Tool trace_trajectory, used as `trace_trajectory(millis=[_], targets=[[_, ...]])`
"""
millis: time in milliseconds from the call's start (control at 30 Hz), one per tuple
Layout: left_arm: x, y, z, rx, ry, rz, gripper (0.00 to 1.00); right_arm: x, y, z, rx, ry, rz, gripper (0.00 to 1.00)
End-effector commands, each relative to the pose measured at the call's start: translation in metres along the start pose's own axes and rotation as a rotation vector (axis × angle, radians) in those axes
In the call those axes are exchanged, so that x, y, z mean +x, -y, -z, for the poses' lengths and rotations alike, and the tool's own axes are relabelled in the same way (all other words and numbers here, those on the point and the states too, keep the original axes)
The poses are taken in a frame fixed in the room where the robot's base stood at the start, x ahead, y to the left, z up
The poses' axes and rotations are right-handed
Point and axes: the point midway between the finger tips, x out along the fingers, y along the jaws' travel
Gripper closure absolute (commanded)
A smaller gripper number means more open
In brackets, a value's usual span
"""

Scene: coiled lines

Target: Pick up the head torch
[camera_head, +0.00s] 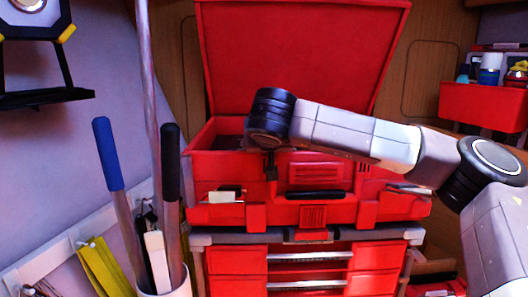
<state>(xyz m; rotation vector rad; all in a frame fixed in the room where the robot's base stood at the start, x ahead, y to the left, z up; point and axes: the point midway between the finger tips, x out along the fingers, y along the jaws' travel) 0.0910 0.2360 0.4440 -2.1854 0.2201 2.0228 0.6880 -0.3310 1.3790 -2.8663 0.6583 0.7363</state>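I cannot make out a head torch in the head view. A red toolbox (225,160) stands with its lid (300,55) raised, and most of its inside is hidden by its front wall and by my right arm. My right arm comes in from the right and reaches across the toolbox. Its dark wrist end is over the left part of the toolbox. A small dark part of my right gripper (270,168) seems to show below the wrist, but its fingers cannot be made out. My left gripper is out of view.
The toolbox stands on a red drawer cabinet (237,262). At left, a holder (165,290) carries a blue-handled tool (107,150) and a black-handled one (170,160). A lamp with yellow corners (66,33) is at upper left. A red bin (480,105) with small items is at right.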

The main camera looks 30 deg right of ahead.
Motion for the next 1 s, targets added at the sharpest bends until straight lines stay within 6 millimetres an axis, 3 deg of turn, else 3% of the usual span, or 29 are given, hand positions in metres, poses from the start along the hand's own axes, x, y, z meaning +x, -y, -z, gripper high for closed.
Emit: trace_trajectory(millis=[200,600,1000], targets=[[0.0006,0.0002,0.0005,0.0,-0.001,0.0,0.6,0.0001,-0.0001,-0.0002,0.001,-0.001,0.0,0.38],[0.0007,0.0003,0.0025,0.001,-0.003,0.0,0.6,0.0,0.0001,-0.0002,0.0,0.0,0.0,0.82],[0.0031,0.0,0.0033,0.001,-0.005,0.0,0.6,-0.0038,0.0002,0.0074,0.002,-0.002,0.001,0.82]])
